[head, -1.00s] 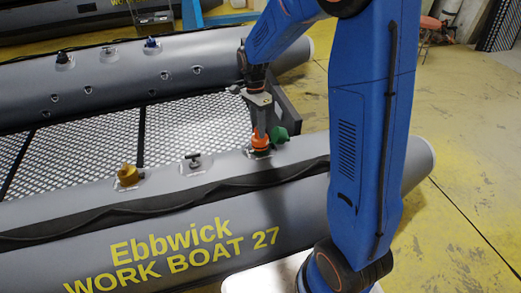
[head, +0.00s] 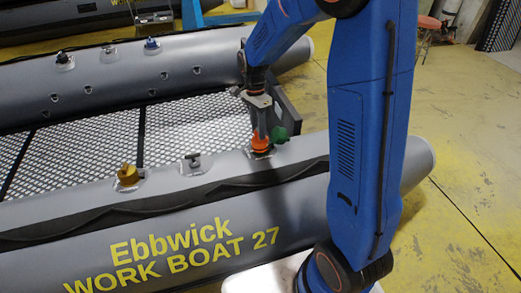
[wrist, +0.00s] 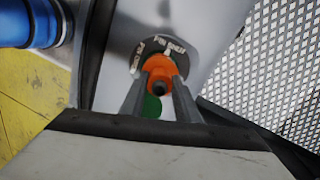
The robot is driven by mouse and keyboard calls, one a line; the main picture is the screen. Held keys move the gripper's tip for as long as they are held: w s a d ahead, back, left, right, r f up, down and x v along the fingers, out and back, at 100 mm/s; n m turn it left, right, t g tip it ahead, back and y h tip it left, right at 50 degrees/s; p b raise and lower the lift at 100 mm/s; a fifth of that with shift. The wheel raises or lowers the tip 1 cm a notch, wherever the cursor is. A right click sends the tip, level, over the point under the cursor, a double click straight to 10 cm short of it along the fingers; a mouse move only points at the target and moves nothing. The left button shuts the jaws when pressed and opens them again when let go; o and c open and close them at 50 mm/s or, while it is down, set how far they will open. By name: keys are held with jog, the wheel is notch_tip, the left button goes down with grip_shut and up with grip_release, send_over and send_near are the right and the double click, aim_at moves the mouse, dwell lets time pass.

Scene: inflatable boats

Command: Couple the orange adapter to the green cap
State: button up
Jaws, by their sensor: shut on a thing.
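The orange adapter (head: 260,143) is upright at a valve on the near grey tube; it also shows in the wrist view (wrist: 160,70). My gripper (head: 262,133) points down and is shut on the adapter, with a finger on each side in the wrist view (wrist: 160,88). The green cap (head: 281,134) is right beside the adapter in the head view. In the wrist view the green cap (wrist: 152,106) shows just below the adapter, partly hidden by my fingers. I cannot tell whether adapter and cap touch or are joined. The adapter's lower end is hard to make out.
A yellow-brown fitting (head: 127,175) and a grey valve (head: 193,162) sit left along the near tube (head: 110,205). A blue-capped valve (head: 152,45) is on the far tube. A mesh floor (head: 80,130) lies between. Yellow floor is open at right.

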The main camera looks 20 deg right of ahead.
jog(key=shift+s+f, duration=0.1)
jog(key=shift+f, duration=0.3)
dwell(0.5)
jog(key=m, duration=0.4)
dwell(0.4)
jog(key=shift+m, duration=2.1)
